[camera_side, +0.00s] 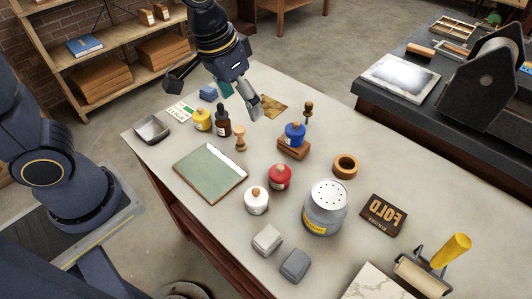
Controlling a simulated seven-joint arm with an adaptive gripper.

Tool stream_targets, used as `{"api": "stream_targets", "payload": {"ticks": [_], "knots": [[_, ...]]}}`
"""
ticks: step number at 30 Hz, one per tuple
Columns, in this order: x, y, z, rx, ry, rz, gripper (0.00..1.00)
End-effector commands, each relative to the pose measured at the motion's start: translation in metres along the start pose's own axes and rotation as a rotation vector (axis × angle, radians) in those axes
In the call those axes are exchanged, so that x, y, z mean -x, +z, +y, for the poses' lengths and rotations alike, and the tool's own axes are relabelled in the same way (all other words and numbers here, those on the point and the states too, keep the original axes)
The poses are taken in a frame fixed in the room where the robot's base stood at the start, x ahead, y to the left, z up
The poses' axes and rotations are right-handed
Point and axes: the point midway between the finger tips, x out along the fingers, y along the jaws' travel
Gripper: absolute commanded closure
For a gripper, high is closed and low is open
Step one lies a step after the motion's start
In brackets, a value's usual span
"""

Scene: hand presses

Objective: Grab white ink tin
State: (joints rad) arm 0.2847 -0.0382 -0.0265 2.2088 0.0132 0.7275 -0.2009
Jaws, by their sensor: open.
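The white ink tin (257,201) stands upright on the grey-white table (140,165), left of centre, with a wooden knob on its lid. A red ink tin (280,177) stands just behind it to the right. My gripper (218,97) is open and empty. It hangs over the far left part of the table, well behind the white tin and apart from it. Nothing hides the white tin.
A green pad (210,172) lies left of the white tin. Grey blocks (268,239) lie in front. A large shaker can (325,207) stands to the right. A yellow tin (202,119) and dark bottle (223,123) stand below my gripper.

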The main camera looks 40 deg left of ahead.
Motion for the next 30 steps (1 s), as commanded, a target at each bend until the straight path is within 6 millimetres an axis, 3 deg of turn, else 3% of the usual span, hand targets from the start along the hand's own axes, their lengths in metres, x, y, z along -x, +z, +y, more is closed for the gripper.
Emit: {"api": "stream_targets", "payload": {"ticks": [1, 3, 9, 14, 24, 30], "knots": [[-0.023, 0.002, 0.015, -0.038, 0.0, -0.058, 0.14], [-0.047, 0.008, 0.031, -0.083, -0.002, -0.121, 0.14], [-0.085, 0.033, 0.053, -0.164, -0.016, -0.238, 0.14], [-0.107, 0.042, 0.055, -0.177, -0.017, -0.25, 0.14], [-0.181, 0.06, 0.052, -0.176, -0.017, -0.249, 0.14], [-0.199, 0.064, 0.051, -0.175, -0.016, -0.245, 0.14]]}}
